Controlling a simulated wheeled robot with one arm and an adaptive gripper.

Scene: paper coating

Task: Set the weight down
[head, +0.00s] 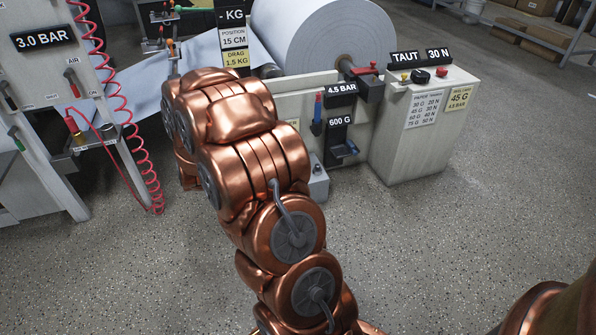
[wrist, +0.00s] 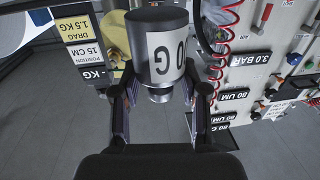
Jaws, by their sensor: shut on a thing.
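The weight (wrist: 163,28) is a dark cylinder with a white label, on which "0 G" shows turned in the wrist view. My gripper (wrist: 161,84) is shut on it, with one finger on each side and the weight between them. The weight's upper end runs close to the top edge of the wrist view. In the head view my own copper arm hides the gripper and the weight. No surface touching the weight shows in the wrist view; the grey floor lies beyond it.
A large paper roll (head: 330,38) sits behind the arm. A pale cabinet (head: 405,150) with a "TAUT 30 N" sign stands right of it. A control panel (head: 50,75) with a red coiled hose (head: 140,150) is at left. Floor (head: 480,230) at right is clear.

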